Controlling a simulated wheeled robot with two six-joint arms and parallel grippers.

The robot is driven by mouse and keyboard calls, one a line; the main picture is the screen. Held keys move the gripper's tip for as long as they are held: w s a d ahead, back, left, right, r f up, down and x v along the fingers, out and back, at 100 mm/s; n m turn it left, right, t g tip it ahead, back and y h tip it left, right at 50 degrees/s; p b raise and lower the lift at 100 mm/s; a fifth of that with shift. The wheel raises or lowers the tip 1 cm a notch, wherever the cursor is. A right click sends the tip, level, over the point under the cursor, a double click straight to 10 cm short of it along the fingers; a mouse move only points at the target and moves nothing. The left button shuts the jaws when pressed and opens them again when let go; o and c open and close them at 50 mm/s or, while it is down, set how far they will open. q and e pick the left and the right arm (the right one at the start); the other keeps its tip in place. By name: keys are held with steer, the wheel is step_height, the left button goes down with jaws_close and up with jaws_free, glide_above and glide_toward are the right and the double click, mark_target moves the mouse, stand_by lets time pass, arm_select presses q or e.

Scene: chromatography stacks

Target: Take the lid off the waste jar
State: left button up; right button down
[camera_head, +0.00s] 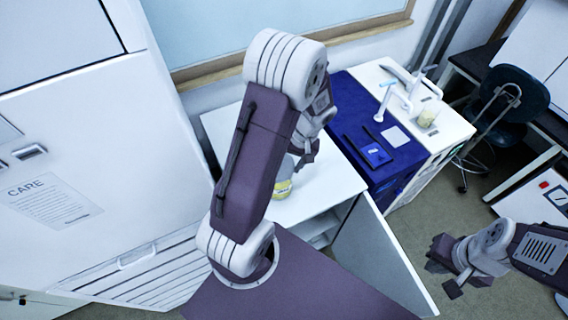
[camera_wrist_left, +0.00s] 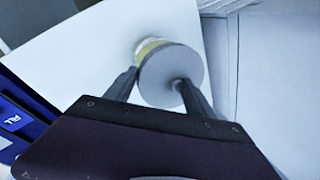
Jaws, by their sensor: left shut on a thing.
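The waste jar (camera_head: 283,188), with a yellow band, stands on the white worktop, partly hidden behind my left arm. Its yellow band also shows at the edge of the lid in the left wrist view (camera_wrist_left: 150,47). The round grey lid (camera_wrist_left: 172,70) faces the wrist camera and covers most of the jar. My left gripper (camera_head: 306,160) is above the jar, its fingers shut on the lid (camera_wrist_left: 153,80). Whether the lid still touches the jar's rim cannot be told. My right gripper (camera_head: 446,270) is open and empty over the floor, far from the jar.
The white worktop (camera_head: 330,185) is bare around the jar. A blue-topped counter (camera_head: 350,105) with dark flat items stands to its right, then a white sink counter (camera_head: 440,135) with a beaker (camera_head: 427,118). A tall white cabinet (camera_head: 110,150) stands close on the left.

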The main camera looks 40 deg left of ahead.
mark_target(288, 163)
arm_select(q)
steer(key=r, duration=0.2)
steer(key=w+r, duration=0.1)
steer(key=r, duration=0.1)
steer(key=shift+a+b, duration=0.1)
steer(key=shift+b, duration=0.2)
steer(key=w+a+r, duration=0.1)
steer(key=w+r, duration=0.5)
steer(key=w, duration=0.4)
steer(key=shift+w+a+r+b, duration=0.2)
steer(key=shift+a+r+b, duration=0.1)
steer(key=shift+a, duration=0.1)
steer(key=shift+f, duration=0.1)
